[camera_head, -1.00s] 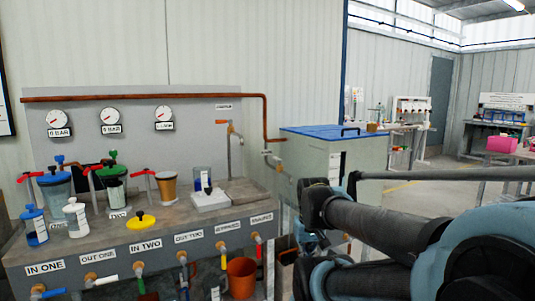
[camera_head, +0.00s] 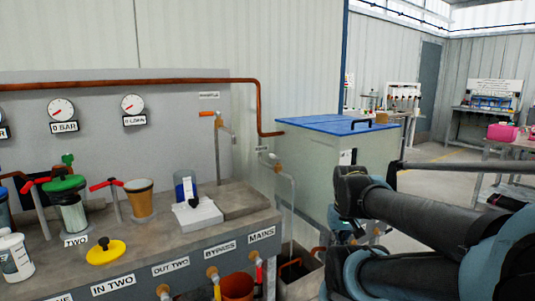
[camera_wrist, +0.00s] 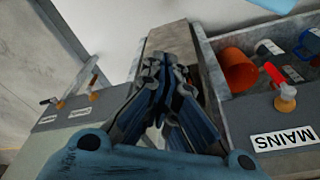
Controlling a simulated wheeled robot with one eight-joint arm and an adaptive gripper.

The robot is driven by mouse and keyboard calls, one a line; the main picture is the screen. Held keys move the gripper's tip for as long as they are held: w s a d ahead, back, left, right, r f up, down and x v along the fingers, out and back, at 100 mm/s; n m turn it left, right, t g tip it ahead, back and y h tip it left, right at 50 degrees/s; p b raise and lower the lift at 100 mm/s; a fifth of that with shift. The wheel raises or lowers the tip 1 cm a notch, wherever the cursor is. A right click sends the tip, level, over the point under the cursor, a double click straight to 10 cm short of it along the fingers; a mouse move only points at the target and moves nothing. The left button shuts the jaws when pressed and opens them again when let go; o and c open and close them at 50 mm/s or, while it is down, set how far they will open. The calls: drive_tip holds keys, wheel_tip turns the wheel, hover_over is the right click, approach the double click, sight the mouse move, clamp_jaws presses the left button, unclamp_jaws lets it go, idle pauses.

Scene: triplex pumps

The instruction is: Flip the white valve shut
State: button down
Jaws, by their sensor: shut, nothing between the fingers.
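My gripper (camera_wrist: 166,68) is shut and empty in the wrist view, with its dark fingers together over the grey end of the bench area. It is left of the MAINS label (camera_wrist: 283,139) and its red-handled valve (camera_wrist: 275,72). The white-handled front valve under OUT ONE is outside both current views. In the head view a small pale fitting (camera_head: 274,157) shows on the pipe beside the tank; I cannot tell if it is a valve handle. The red MAINS valve (camera_head: 258,268) shows at the bench front.
A pale tank (camera_head: 305,165) with a blue lid (camera_head: 325,125) stands right of the bench. Cups and red-handled taps crowd the bench top at left. Open floor (camera_head: 430,190) lies behind my arm.

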drive_tip(key=w+a+r+n+t+h, duration=0.1)
drive_tip(key=w+a+r, duration=0.3)
drive_tip(key=w+r, duration=0.55)
drive_tip(key=w+a+r+n+t+h, duration=0.15)
drive_tip(key=w+a+r, duration=0.25)
drive_tip(key=w+r, duration=0.55)
drive_tip(key=w+a+r+n+t, duration=0.1)
drive_tip(key=w+a+r, duration=0.3)
drive_tip(key=w+a, duration=0.5)
drive_tip(key=w+a+r+n+t, duration=0.1)
drive_tip(key=w+a+r, duration=0.45)
drive_tip(key=a, duration=0.65)
approach(273, 157)
drive_tip(key=w+a+f, duration=0.3)
drive_tip(key=a+f, duration=0.1)
drive_tip(key=shift+w+d+f, duration=0.35)
drive_tip(key=shift+w+d, duration=0.35)
drive_tip(key=shift+d, duration=0.1)
drive_tip(key=shift+w+d+f, duration=0.35)
drive_tip(key=shift+w+d, duration=0.4)
